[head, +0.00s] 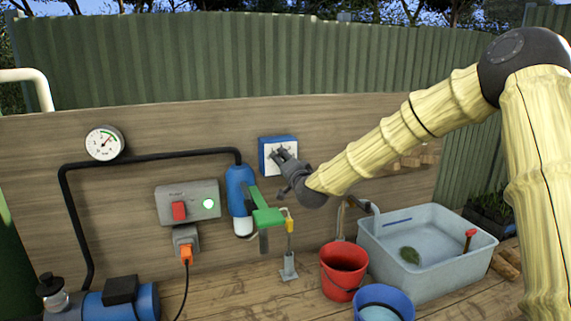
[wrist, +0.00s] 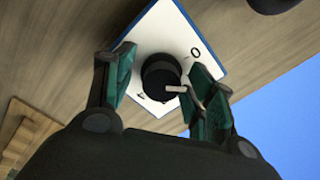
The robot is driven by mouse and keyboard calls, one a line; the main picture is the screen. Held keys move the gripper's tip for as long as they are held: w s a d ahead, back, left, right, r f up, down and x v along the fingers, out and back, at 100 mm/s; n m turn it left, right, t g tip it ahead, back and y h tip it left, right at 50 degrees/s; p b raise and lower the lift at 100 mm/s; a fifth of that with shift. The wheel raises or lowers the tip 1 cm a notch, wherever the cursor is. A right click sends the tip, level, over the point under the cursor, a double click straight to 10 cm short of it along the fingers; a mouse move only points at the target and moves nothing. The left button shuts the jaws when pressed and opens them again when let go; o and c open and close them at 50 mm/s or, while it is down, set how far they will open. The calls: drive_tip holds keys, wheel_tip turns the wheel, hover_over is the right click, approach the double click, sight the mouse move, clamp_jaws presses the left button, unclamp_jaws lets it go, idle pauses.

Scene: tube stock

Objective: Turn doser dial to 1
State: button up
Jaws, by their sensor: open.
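The doser dial's blue box with a white face (head: 270,146) is on the wooden wall, partly hidden by my gripper (head: 279,165). In the wrist view its white plate (wrist: 172,28) looks tilted, with a round black knob (wrist: 160,76) in the middle. A white pointer mark (wrist: 175,89) on the knob faces the right finger. A 0 shows at the upper right of the plate and what looks like a 4 at the lower left; other marks are hidden. My open gripper (wrist: 162,68) has a green-padded finger on each side of the knob; contact is not clear.
Left of the dial are a blue cylinder (head: 236,185) with a green handle (head: 268,217), a grey switch box (head: 203,203) with a lit green lamp, and a pressure gauge (head: 104,143). Below right are a red bucket (head: 343,268), a blue bucket (head: 384,303) and a grey water basin (head: 440,270).

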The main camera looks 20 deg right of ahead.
drive_tip(key=s, duration=1.2)
drive_tip(key=shift+d, duration=0.25)
